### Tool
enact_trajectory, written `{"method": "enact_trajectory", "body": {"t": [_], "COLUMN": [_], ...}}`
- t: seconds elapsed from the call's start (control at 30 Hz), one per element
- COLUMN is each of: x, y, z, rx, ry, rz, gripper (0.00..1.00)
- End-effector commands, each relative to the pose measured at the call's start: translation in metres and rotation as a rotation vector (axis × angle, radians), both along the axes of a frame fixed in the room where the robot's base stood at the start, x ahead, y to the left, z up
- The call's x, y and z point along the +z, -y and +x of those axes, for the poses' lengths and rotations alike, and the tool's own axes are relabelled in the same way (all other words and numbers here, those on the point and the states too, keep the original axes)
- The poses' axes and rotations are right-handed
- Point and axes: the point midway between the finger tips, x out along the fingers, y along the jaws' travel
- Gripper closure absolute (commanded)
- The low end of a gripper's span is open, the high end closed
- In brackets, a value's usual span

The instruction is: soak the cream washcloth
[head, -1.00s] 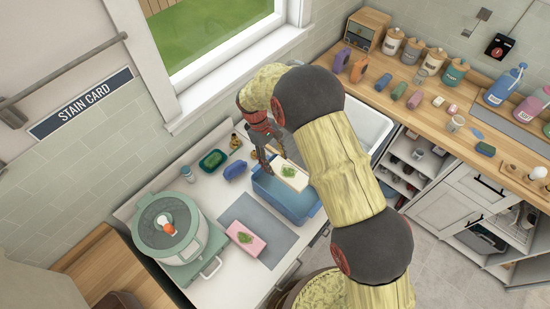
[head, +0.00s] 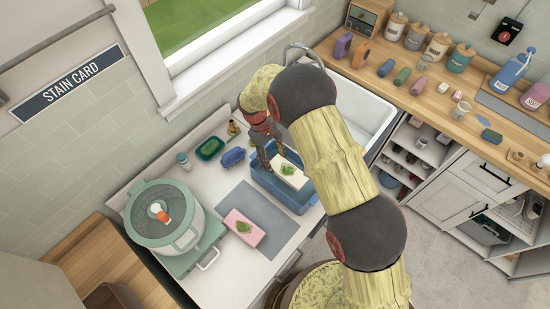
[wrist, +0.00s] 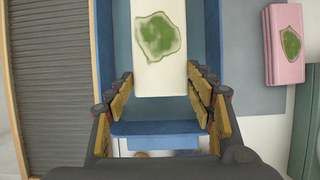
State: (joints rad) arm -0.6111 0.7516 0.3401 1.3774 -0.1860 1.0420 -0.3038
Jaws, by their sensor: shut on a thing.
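The cream washcloth (head: 289,172) is a flat pale block with a green stain on its top. It also shows in the wrist view (wrist: 158,75), between the fingers. My gripper (head: 274,158) is shut on it near its end, and its fingers lie along both sides in the wrist view (wrist: 163,88). The cloth is held over the blue basin (head: 301,204), inside its outline. The basin's blue walls show around the cloth in the wrist view (wrist: 208,40). I cannot tell whether the cloth touches the bottom or any water.
A pink cloth with a green stain (head: 245,228) lies on a grey mat (head: 268,210) left of the basin. A large lidded pot (head: 160,213) stands further left. A blue brush-like item (head: 232,158) and a green dish (head: 209,148) sit behind. A white sink (head: 362,108) is behind my arm.

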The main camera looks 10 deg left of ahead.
Motion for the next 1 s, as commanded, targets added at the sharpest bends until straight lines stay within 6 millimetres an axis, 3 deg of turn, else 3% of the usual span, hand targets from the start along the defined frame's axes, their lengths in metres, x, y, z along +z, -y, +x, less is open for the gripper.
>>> {"method": "enact_trajectory", "body": {"t": [0.2,0.23,0.57,1.0], "x": [0.0006,0.0006,0.0006,0.0059], "y": [-0.0002,-0.0002,-0.0002,-0.0003], "z": [0.0002,0.0002,0.0002,0.0003], "rx": [0.000,0.000,0.000,0.000], "ry": [0.001,0.001,0.001,0.001], "rz": [0.001,0.001,0.001,0.001], "gripper": [0.71,0.45,0.26,0.25]}}
